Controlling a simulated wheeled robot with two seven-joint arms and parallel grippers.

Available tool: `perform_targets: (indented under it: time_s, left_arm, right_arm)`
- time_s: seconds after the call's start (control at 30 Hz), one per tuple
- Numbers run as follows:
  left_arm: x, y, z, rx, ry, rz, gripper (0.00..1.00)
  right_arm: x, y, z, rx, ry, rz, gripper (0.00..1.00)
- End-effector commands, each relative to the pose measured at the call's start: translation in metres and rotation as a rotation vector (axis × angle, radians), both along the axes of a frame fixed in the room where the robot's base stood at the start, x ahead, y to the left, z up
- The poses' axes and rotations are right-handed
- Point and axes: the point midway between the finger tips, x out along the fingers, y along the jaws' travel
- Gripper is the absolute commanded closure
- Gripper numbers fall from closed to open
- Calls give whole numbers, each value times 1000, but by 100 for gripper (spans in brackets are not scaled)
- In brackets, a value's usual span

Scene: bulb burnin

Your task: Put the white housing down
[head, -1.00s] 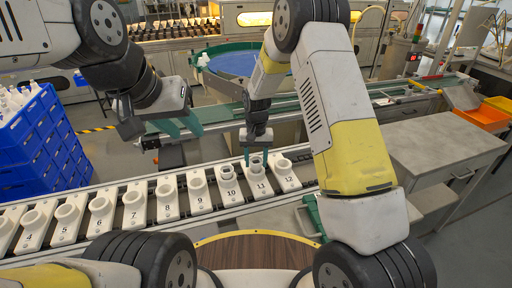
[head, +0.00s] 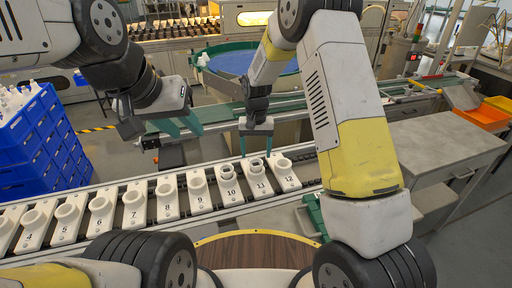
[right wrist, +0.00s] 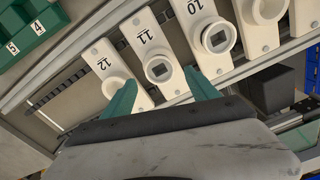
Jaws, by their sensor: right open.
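The white housing marked 11 (head: 258,187) lies in the row on the conveyor, between housing 10 (head: 231,191) and housing 12 (head: 287,179). My right gripper (head: 257,156) is open and empty just above housing 11. Whether the fingertips clear the socket's rim is hard to tell. My left gripper (head: 186,130) is open and empty, behind the conveyor, further left.
Several more white numbered housings, such as number 7 (head: 133,204), fill the row to the left. A stack of blue crates (head: 40,150) stands at far left. A green bin (head: 315,212) sits right of the row. A grey table (head: 445,145) is at right.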

Motion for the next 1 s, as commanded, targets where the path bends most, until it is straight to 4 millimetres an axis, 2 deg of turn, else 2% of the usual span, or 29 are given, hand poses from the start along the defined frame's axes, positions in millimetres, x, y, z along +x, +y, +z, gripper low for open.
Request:
perform_targets:
  time_s: [0.03, 0.2, 0.33, 0.53, 0.63, 0.77, 0.9, 1.0]
  left_arm:
    - [0, 0, 0, 0, 0, 0, 64]
    - [0, 0, 0, 0, 0, 0, 64]
    - [0, 0, 0, 0, 0, 0, 64]
    - [0, 0, 0, 0, 0, 0, 64]
    - [0, 0, 0, 0, 0, 0, 64]
    - [0, 0, 0, 0, 0, 0, 64]
    - [0, 0, 0, 0, 0, 0, 64]
    - [0, 0, 0, 0, 0, 0, 64]
  right_arm:
    - [1, 0, 14, 2, -5, 0, 32]
    - [1, 0, 50, 2, -5, -1, 32]
    - [1, 0, 70, 1, -2, -1, 32]
    - [-1, -3, 89, 5, -7, -2, 32]
    - [-8, -13, 110, 26, -28, -4, 32]
    - [-31, -37, 155, 74, -86, -8, 32]
    - [-69, -66, 202, 123, -163, -5, 32]
    - [-99, -85, 228, 151, -221, 0, 32]
